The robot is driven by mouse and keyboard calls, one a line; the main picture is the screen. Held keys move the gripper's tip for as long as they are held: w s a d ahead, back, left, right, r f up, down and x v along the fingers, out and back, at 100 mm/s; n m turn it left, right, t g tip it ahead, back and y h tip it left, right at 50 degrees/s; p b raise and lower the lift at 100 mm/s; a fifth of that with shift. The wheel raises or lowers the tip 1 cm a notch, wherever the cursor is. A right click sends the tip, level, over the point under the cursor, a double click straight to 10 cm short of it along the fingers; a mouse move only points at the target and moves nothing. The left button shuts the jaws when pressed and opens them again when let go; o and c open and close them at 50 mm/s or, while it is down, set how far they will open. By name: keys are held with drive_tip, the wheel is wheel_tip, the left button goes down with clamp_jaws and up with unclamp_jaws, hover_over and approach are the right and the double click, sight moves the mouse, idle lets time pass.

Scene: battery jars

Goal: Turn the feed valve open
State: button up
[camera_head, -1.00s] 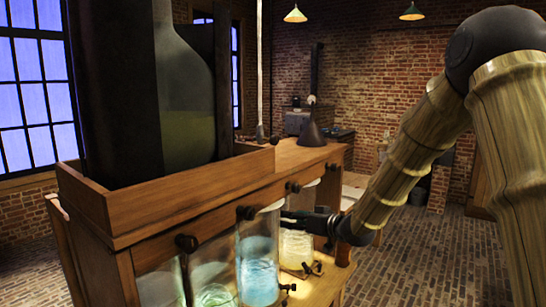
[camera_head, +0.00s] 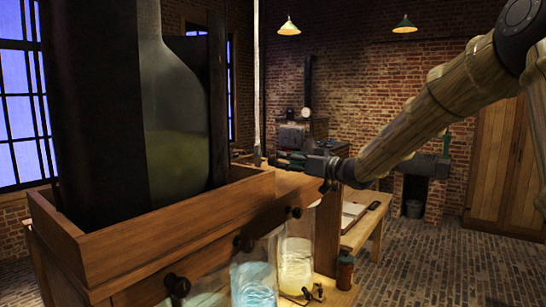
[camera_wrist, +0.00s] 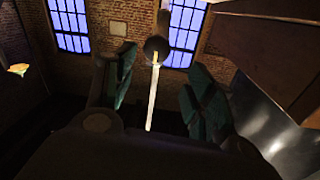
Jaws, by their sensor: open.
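My gripper (camera_head: 288,158) is above the right part of the wooden cabinet top and points left, toward the pale upright pipe (camera_head: 257,85). In the wrist view my gripper (camera_wrist: 160,88) has its two teal fingers wide apart. The pipe (camera_wrist: 153,100) and a rounded dark fitting (camera_wrist: 157,48) at its end appear in the gap between them, not gripped; how far off they are is unclear. Dark knobs (camera_head: 176,286) (camera_head: 244,242) (camera_head: 294,212) line the cabinet front above the jars. I cannot tell for certain which fitting is the feed valve.
A big dark glass bottle (camera_head: 175,120) stands in a wooden tray (camera_head: 150,232) at left. A jar with blue liquid (camera_head: 254,285) and a jar with pale yellow liquid (camera_head: 296,262) stand below the knobs. Open brick floor (camera_head: 430,260) lies at right.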

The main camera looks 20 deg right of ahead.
sight(275, 160)
drive_tip(key=w, duration=0.2)
drive_tip(key=w+a+f, duration=0.1)
drive_tip(key=w+a+p, duration=0.1)
drive_tip(key=w, duration=0.1)
drive_tip(key=shift+w+a+f, duration=0.2)
drive_tip(key=shift+w+f, duration=0.1)
drive_tip(key=shift+a+r+p, duration=0.3)
drive_tip(key=shift+a+r, duration=0.05)
drive_tip(key=shift+w+a, duration=0.15)
drive_tip(key=shift+a, duration=0.05)
drive_tip(key=shift+w+f, duration=0.3)
drive_tip(key=shift+w, duration=0.25)
drive_tip(key=shift+s+r, duration=0.2)
drive_tip(key=shift+s, duration=0.1)
drive_tip(key=shift+c, duration=1)
drive_tip(key=c, duration=0.8)
